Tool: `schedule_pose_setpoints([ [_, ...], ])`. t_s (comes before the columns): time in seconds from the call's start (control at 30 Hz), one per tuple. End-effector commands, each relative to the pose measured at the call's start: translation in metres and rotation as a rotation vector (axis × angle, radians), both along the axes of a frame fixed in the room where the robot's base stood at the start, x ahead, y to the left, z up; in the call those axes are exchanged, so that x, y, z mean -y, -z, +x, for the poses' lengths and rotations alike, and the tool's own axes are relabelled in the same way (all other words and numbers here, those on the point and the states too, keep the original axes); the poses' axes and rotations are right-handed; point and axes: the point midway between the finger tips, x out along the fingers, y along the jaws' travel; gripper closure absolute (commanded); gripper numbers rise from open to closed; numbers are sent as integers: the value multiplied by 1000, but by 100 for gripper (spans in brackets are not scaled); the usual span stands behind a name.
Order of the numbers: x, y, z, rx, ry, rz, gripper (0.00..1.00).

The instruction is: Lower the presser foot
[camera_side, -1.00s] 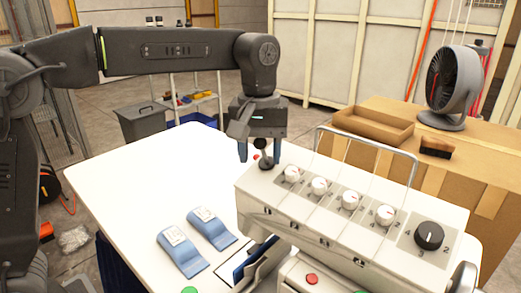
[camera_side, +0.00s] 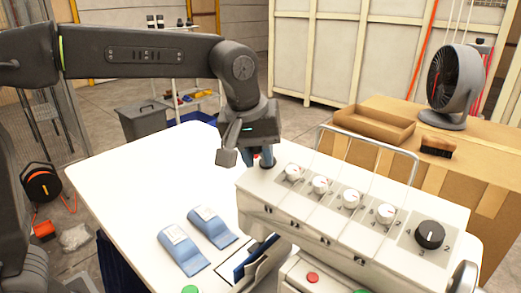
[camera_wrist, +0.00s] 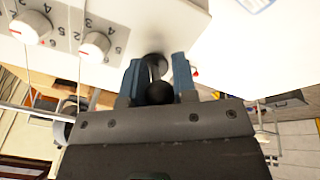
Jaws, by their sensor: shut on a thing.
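The white machine (camera_side: 345,218) stands at the right of the table, with a black ball-ended lever (camera_side: 267,163) on the left end of its top. My gripper (camera_side: 262,156) is tilted over this lever, its palm hiding the knob in the side view. In the wrist view my gripper's blue fingers (camera_wrist: 158,85) stand on either side of the lever's black ball knob (camera_wrist: 159,93), shut on it. The lever's stem runs from the knob to its dark base on the white housing. I cannot make out the presser foot itself.
A row of white dials (camera_side: 351,198) and a larger black dial (camera_side: 429,235) lie along the machine's top, right of the lever. A metal rail (camera_side: 371,143) rises behind them. Two blue pedal-like pieces (camera_side: 212,228) lie on the white table (camera_side: 140,180), whose left part is clear.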

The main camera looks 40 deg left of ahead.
Motion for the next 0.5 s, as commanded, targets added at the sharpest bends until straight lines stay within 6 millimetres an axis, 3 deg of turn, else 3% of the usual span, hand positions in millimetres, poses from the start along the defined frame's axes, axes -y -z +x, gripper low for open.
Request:
schedule_pose_setpoints([
  [0.47,-1,3,-2,75,-1,4,98],
  [0.5,-1,3,-2,75,-1,4,72],
])
